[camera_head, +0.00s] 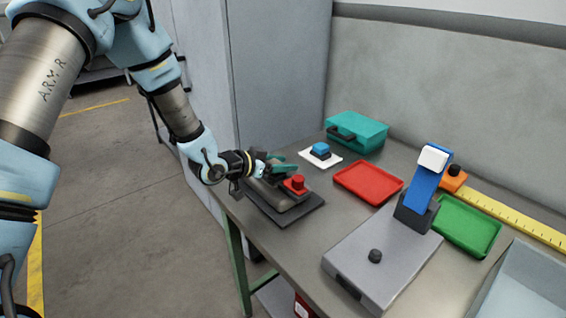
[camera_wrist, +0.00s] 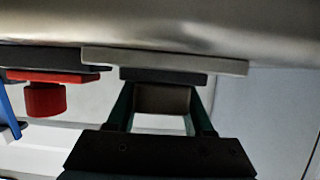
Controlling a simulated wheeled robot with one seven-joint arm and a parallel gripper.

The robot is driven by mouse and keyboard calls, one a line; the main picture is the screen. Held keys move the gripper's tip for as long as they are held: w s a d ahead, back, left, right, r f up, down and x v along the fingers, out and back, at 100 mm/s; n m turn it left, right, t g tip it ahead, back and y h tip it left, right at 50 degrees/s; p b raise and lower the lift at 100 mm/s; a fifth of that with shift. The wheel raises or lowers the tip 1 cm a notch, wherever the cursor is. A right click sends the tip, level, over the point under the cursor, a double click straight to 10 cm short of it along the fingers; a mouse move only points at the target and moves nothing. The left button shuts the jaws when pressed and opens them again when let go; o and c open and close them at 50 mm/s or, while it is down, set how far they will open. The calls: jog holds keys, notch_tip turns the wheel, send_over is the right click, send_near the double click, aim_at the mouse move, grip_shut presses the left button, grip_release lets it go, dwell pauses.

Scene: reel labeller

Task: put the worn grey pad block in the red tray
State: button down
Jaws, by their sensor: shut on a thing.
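My gripper (camera_head: 270,170) is at the small device with a red knob (camera_head: 296,184), near the table's left edge. In the wrist view my gripper's two dark green fingers (camera_wrist: 160,92) are shut on a grey-brown block (camera_wrist: 162,100), which looks like the worn grey pad block. The block sits against a dark plate (camera_wrist: 163,75) beneath a pale grey bar in that picture; I cannot tell whether it is still attached. In the head view the block is hidden by the gripper and device. The red tray (camera_head: 368,183) lies flat and empty, right of the device.
A teal case (camera_head: 357,131) is at the back. Right of the red tray are a grey machine (camera_head: 382,262) with a blue post, a green tray (camera_head: 468,226) and a yellow ruler (camera_head: 518,221).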

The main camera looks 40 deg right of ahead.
jog(key=shift+f, duration=0.15)
jog(key=shift+c, duration=1.4)
grip_release()
jog(key=shift+w+a, duration=0.1)
jog(key=shift+a, duration=0.25)
jog(key=b+v, duration=0.3)
jog(key=v, duration=0.7)
jog(key=shift+r+b, duration=0.4)
